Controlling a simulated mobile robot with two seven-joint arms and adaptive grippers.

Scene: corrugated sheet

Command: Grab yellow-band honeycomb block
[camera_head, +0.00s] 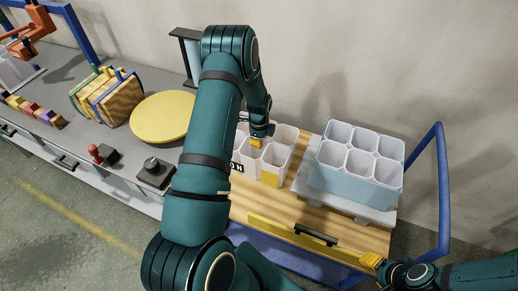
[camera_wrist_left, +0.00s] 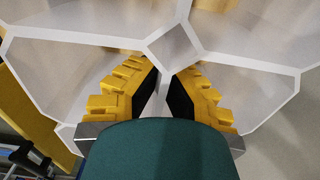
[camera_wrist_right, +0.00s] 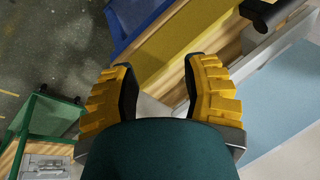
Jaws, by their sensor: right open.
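The yellow-band honeycomb block (camera_head: 271,172) is a white open-topped block of cells with a yellow patch low on its front. It is on the wooden top, partly hidden behind my left arm. My left gripper (camera_head: 257,138) points down at its top. In the left wrist view, the fingers (camera_wrist_left: 163,82) close in from both sides on a white cell wall (camera_wrist_left: 160,104), just below a small diamond-shaped cell. My right gripper (camera_wrist_right: 160,85) is open and empty, low at the right near the cart's front edge; its fingers also show in the head view (camera_head: 372,260).
A blue-band honeycomb block (camera_head: 355,185) stands on a grey base to the right. A blue rail (camera_head: 443,190) bounds the cart's right end. A yellow disc (camera_head: 162,117), framed panels (camera_head: 108,95) and small coloured blocks occupy the grey bench at left. A wall stands behind.

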